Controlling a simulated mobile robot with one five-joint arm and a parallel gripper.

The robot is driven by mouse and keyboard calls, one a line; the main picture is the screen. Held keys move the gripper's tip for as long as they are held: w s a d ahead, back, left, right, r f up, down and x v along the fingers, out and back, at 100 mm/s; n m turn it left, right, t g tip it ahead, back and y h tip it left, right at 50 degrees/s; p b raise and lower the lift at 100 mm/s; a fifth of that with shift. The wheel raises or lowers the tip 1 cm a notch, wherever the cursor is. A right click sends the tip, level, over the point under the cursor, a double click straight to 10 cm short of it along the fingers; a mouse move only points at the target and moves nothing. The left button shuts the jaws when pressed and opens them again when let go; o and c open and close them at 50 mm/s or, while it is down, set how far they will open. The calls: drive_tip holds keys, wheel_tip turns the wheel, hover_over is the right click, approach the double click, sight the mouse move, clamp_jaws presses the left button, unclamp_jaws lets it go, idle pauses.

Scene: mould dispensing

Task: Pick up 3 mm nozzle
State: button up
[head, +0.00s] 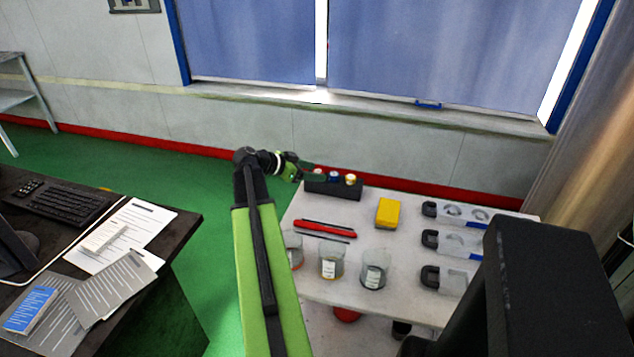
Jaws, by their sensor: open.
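A dark nozzle holder (333,190) stands at the back left edge of the white table. Small pieces stand in its top: a reddish one (318,171) at the left, a blue one (334,176) in the middle and a yellow one (350,179) at the right. They look like the nozzles, but no size marking is readable, so I cannot tell which is the 3 mm nozzle. My gripper (299,172) is open, just left of the holder near the reddish piece.
The white table (312,278) also bears a red tool (325,229), a yellow block (388,212), several clear cups (374,270) and several moulds with dark handles (452,240). A dark desk (185,222) with papers stands at the left. Green floor (205,175) is free between them.

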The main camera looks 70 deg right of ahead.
drive_tip(key=shift+r, duration=0.1)
clamp_jaws()
idle(0.3)
wheel_tip(320, 180, up, 10)
drive_tip(key=p, duration=1)
drive_tip(key=shift+r, duration=0.15)
